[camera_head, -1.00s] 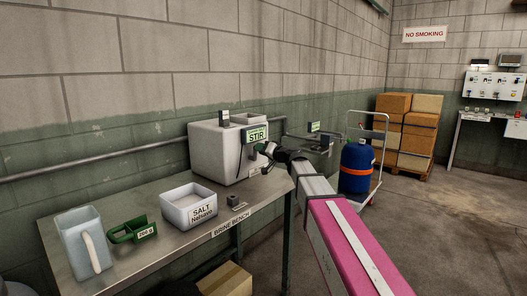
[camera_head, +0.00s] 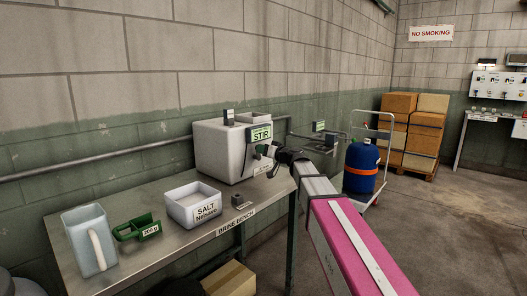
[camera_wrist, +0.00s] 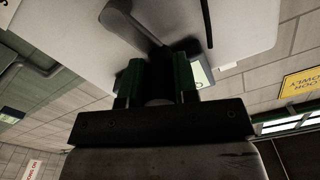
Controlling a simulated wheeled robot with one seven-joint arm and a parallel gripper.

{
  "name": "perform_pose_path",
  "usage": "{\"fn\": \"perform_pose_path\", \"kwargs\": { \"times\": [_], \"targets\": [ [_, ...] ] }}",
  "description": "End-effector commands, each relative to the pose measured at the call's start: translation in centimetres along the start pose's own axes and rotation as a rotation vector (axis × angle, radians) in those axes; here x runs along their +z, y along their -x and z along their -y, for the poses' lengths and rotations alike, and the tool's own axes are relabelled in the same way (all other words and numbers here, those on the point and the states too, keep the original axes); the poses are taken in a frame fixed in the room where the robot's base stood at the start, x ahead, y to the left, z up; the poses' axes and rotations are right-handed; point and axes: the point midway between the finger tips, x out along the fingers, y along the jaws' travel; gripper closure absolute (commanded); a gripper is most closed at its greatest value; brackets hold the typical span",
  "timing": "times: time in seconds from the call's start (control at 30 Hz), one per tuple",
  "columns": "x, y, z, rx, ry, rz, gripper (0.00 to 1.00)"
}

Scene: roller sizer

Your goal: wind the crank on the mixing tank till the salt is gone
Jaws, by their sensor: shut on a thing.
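The mixing tank (camera_head: 219,148) is a pale grey box at the back right of the brine bench, with a green "STIR" sign (camera_head: 261,133) on its upper right. My gripper (camera_head: 266,152) is at the tank's front face below that sign. In the wrist view my gripper (camera_wrist: 157,82) is shut on the crank's dark handle (camera_wrist: 158,62) between its green fingers, and the pale tank (camera_wrist: 85,32) fills the view beyond. Most of the crank is hidden by the fingers and shadow. The inside of the tank and any salt in it are not visible.
On the bench (camera_head: 165,249) stand a white salt tray (camera_head: 180,210), a green scoop (camera_head: 139,228) marked 200 g and a pale jug (camera_head: 90,245). A small dark block (camera_head: 238,200) sits near the front edge. A trolley with a blue drum (camera_head: 361,168) stands right of the bench.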

Motion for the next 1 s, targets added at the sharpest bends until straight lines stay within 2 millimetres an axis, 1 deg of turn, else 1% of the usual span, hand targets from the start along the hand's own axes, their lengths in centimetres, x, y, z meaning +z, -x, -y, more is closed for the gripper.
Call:
{"fn": "perform_pose_path", "kwargs": {
  "times": [0.1, 0.13, 0.17, 0.2, 0.47, 0.57, 0.67, 1.0],
  "targets": [
    [0.2, 0.1, 0.0, 0.000, 0.000, 0.004, 0.96],
    [0.2, 0.1, 0.0, 0.000, 0.000, 0.004, 0.69],
    [0.2, 0.1, 0.0, 0.000, 0.000, 0.004, 0.59],
    [0.2, 0.1, 0.0, 0.000, 0.000, 0.004, 0.47],
    [0.1, 0.1, 0.0, 0.000, -0.001, 0.001, 0.47],
    [0.1, 0.5, 0.0, 0.001, -0.001, 0.001, 0.47],
    [0.1, 1.7, 0.1, 0.001, -0.001, 0.001, 0.47],
    [0.1, 8.0, 0.1, 0.002, -0.001, 0.001, 0.47]
  ]
}}
